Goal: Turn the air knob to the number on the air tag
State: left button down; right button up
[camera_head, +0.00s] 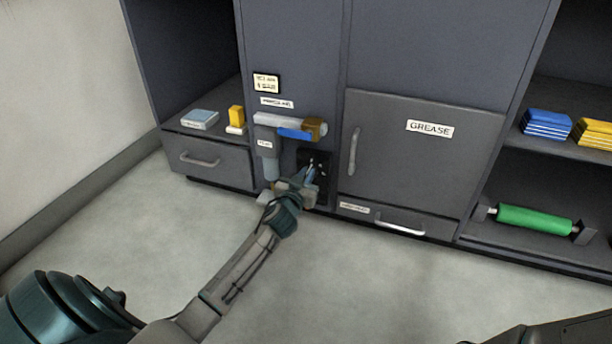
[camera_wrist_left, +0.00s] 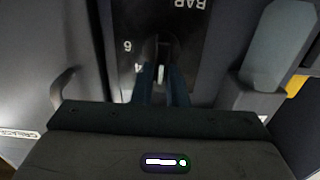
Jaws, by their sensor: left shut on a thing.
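The air knob is on a black dial panel (camera_head: 322,163), low on the narrow middle cabinet front. My left gripper (camera_head: 309,178) reaches this panel and is shut on the knob. In the left wrist view the dark knob (camera_wrist_left: 164,50) stands between the two fingers, and the fingers hide part of it. The panel (camera_wrist_left: 190,45) there shows "BAR", "6" and "4" upside down. My right gripper is not in view.
A grey fitting with a blue lever (camera_head: 294,134) and brass end is just above the panel. The GREASE door (camera_head: 425,150) with its handle (camera_head: 354,152) is to the right. A green roller (camera_head: 535,219) lies on the lower right shelf. The floor in front is clear.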

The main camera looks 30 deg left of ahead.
pick_arm(q)
jog(key=shift+w+d+f+m+p, duration=0.15)
jog(key=shift+m+p, duration=0.3)
jog(key=shift+m, duration=0.95)
jog(key=shift+s+d+m+p, duration=0.1)
jog(key=shift+d+m+p, duration=0.3)
jog(key=shift+m, duration=1)
jog(key=shift+w+d+f+m+p, duration=0.1)
jog(key=shift+m+p, duration=0.4)
jog(key=shift+m, duration=0.9)
jog(key=c, duration=1.4)
grip_release()
jog(key=shift+c, duration=0.2)
jog(key=p+v, duration=0.1)
jog(key=v, duration=1)
